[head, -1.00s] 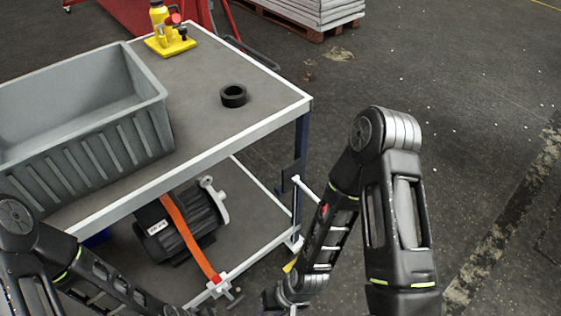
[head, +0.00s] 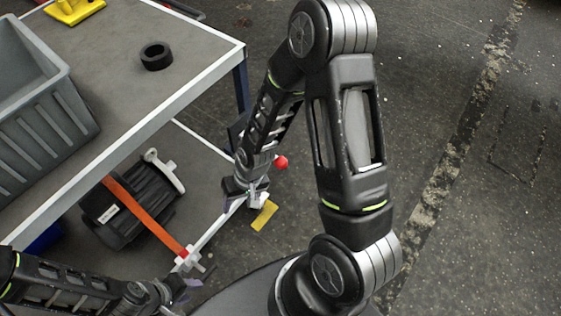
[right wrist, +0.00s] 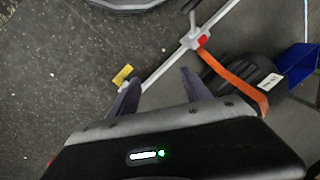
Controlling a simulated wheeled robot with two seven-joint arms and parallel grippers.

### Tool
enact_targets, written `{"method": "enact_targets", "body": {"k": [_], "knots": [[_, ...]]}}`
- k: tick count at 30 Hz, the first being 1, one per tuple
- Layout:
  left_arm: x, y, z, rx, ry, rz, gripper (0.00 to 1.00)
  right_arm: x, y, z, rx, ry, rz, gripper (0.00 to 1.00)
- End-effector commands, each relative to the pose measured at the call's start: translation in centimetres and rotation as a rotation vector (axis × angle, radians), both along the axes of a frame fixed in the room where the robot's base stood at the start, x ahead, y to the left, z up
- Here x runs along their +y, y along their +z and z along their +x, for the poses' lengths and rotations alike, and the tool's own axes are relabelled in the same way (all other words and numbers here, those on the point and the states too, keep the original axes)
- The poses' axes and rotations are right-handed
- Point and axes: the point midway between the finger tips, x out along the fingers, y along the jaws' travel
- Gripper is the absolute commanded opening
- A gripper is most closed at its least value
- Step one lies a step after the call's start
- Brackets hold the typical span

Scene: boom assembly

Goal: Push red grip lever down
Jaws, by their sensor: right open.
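A small red block (head: 183,254) sits on a grey clamp at the lower shelf's edge, at the end of an orange strap (head: 150,220); it also shows in the right wrist view (right wrist: 203,40). A red knob (head: 281,162) shows beside my right forearm; what it is fixed to is hidden. I cannot tell which red part is the grip lever. My right gripper (right wrist: 160,88) is open and empty over the shelf's edge strip, apart from the red block. My left gripper (head: 180,289) is near the bottom, just below the clamp; its jaws are unclear.
A dark motor (head: 128,205) lies strapped on the lower shelf. A grey bin (head: 45,100) and a black ring (head: 156,56) stand on the cart's top. A yellow piece (head: 264,215) is by the shelf corner. The floor at right is clear.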

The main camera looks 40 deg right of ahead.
Motion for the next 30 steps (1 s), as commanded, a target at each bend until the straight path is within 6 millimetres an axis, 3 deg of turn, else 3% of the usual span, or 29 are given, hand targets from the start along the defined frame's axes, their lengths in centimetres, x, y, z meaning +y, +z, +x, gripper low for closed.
{"method": "enact_targets", "body": {"k": [1, 4, 6, 10, 14, 22, 30], "knots": [[0.0, -1.6, 0.0, 0.0, 0.0, 0.0, 0.36, -2.7, 1.4, 2.6, -0.025, -0.03, -0.035, 0.57], [0.0, -2.8, 0.0, -0.001, -0.001, 0.0, 0.36, -8.0, 5.8, 5.0, -0.017, -0.105, -0.105, 0.57], [0.0, -3.3, 0.0, -0.001, -0.001, 0.0, 0.36, -11.2, 8.4, 4.9, 0.022, -0.167, -0.148, 0.57], [0.0, -3.6, 0.0, -0.001, -0.001, 0.001, 0.36, -14.8, 11.4, 3.4, 0.103, -0.253, -0.204, 0.57], [0.0, -3.6, 0.0, -0.003, -0.001, 0.0, 0.36, -16.2, 12.6, 2.5, 0.142, -0.291, -0.227, 0.57], [0.0, -3.5, 0.0, -0.002, 0.0, 0.0, 0.36, -16.2, 12.6, 2.4, 0.146, -0.291, -0.227, 0.57], [0.0, -3.8, 0.0, -0.002, 0.0, 0.0, 0.36, -16.1, 10.7, 2.3, 0.15, -0.289, -0.227, 0.57]]}}
